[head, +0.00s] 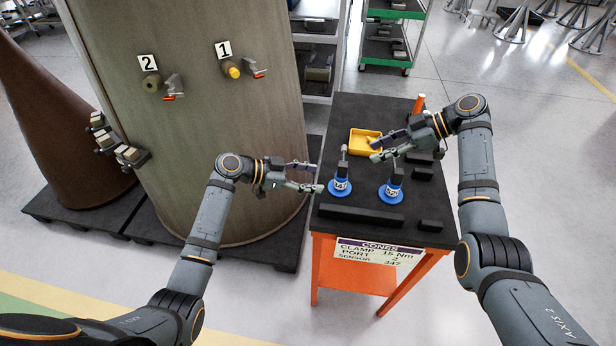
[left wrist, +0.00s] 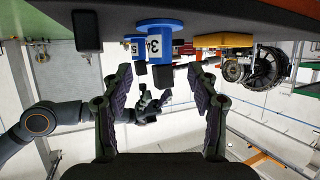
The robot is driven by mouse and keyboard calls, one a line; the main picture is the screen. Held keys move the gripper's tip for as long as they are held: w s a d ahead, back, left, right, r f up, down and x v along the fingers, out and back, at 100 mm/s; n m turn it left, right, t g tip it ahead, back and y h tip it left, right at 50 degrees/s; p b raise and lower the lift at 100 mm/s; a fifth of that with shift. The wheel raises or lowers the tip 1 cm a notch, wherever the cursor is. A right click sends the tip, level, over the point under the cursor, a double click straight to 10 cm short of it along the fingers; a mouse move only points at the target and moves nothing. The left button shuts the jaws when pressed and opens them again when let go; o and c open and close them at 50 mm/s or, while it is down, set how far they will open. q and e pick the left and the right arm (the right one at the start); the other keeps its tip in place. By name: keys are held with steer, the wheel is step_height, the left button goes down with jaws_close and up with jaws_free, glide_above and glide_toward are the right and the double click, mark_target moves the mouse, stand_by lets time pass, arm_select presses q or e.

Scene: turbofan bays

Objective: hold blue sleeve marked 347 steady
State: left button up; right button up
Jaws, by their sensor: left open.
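A blue sleeve (head: 340,188) with a white label stands upright on the left part of the black table top, a dark and grey piece rising from it. In the left wrist view, which looks upside down, the nearer blue sleeve (left wrist: 158,28) shows "34"; the rest of its number is turned away. My left gripper (head: 320,177) is open and empty just left of this sleeve, apart from it. A second blue sleeve (head: 390,194) stands to the right; its number is unclear. My right gripper (head: 375,149) looks open above the table, near the yellow tray.
The yellow tray (head: 358,148) sits behind the sleeves. Dark blocks (head: 360,217) lie along the front and right of the table. A sign (head: 380,252) on the front edge reads sensor 347. A large brown cylinder (head: 200,190) with ports 1 and 2 stands left.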

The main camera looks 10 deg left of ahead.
mark_target(341, 181)
arm_select(q)
steer(key=x, duration=0.9)
steer(key=shift+w+d+f, duration=0.15)
steer(key=shift+w+d, duration=0.05)
steer(key=shift+d, duration=0.1)
